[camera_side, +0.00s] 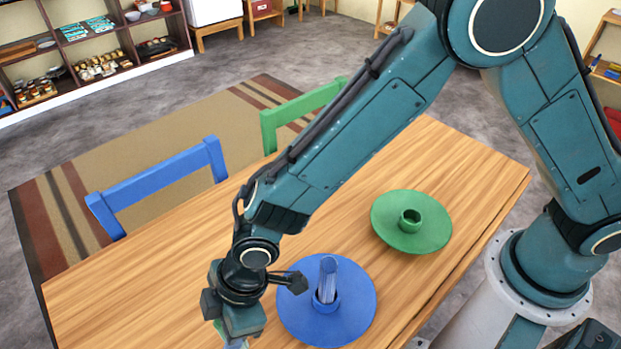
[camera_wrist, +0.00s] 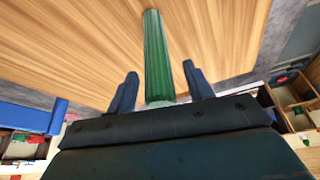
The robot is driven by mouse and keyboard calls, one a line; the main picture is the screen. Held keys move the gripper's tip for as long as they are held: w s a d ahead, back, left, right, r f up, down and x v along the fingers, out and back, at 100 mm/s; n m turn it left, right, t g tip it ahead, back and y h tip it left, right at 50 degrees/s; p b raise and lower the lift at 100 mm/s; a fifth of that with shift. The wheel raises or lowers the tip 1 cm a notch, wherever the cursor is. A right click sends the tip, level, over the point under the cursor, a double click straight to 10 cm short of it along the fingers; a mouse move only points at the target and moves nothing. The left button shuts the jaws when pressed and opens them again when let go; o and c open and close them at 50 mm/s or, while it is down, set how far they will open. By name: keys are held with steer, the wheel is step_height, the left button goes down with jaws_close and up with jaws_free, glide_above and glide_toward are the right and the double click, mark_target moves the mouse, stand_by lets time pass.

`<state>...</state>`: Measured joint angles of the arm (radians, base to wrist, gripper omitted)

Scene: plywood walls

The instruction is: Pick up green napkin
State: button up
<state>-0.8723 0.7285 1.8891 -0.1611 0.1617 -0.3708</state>
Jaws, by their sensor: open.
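The green napkin (camera_wrist: 156,55) is a ribbed green roll in the wrist view, running up the picture from between my gripper's fingers, with a pale end near the gripper. My gripper (camera_wrist: 160,80) is open, one finger on each side of the roll, with visible gaps on both sides. In the side view my gripper is at the bottom edge, left of the blue plate, and its fingertips are hidden or cut off. A small green patch (camera_side: 218,328) shows beside it there; I cannot tell surely that it is the napkin.
A blue plate (camera_side: 290,318) holds an upright blue rolled napkin (camera_side: 327,280) in its central holder. A green plate (camera_side: 432,233) has an empty holder. Both are on the wooden table (camera_side: 150,285). Blue (camera_side: 160,185) and green (camera_side: 300,103) chairs stand at its far side.

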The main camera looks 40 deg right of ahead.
steer(key=shift+a+f, duration=0.15)
steer(key=shift+f, duration=0.15)
steer(key=shift+c, duration=0.4)
steer(key=c, duration=1)
